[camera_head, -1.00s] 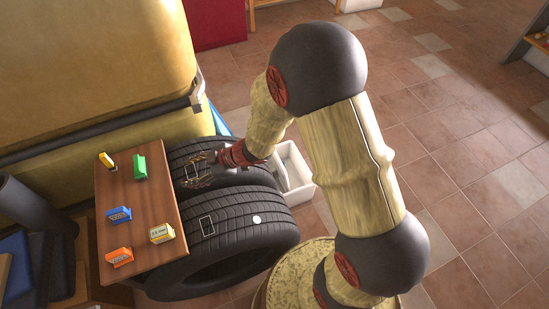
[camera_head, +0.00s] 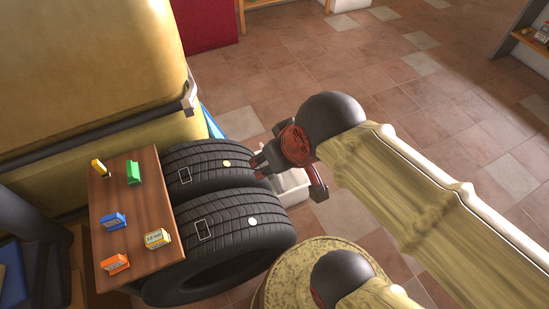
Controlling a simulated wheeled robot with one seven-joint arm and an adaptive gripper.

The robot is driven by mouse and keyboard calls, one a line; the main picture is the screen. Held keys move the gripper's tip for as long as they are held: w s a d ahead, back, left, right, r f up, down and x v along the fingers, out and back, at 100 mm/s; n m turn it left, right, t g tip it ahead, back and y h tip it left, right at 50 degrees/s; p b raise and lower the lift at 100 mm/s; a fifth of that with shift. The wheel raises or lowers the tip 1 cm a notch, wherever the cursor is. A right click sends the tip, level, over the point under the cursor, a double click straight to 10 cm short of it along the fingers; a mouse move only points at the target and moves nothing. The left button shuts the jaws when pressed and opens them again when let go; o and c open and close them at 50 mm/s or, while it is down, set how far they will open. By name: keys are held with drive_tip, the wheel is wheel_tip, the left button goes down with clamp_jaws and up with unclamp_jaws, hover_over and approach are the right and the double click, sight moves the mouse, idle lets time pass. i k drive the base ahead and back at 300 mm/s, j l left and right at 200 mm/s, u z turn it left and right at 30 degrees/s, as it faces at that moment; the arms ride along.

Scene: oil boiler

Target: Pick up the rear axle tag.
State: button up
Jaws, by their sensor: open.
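Several small coloured tags stand on a brown wooden board: a yellow one (camera_head: 99,168), a green one (camera_head: 133,173), a blue one (camera_head: 115,221), a yellow one with a pale label (camera_head: 157,238) and an orange one (camera_head: 115,263). Their lettering is too small to read, so I cannot tell which is the rear axle tag. My gripper (camera_head: 259,166) is open and apart from the tags. It is right of the far tyre, over or near the white bin; its height is unclear.
The board (camera_head: 137,206) lies beside two black tyres, the far one (camera_head: 208,172) and the near one (camera_head: 230,222). Each tyre bears a white rectangle outline and a pale dot. A white bin (camera_head: 293,188) stands behind my gripper. The tiled floor (camera_head: 430,150) at right is open.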

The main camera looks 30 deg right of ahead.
sight(115, 221)
drive_tip(key=k+l+u, duration=0.15)
drive_tip(key=u, duration=1.2)
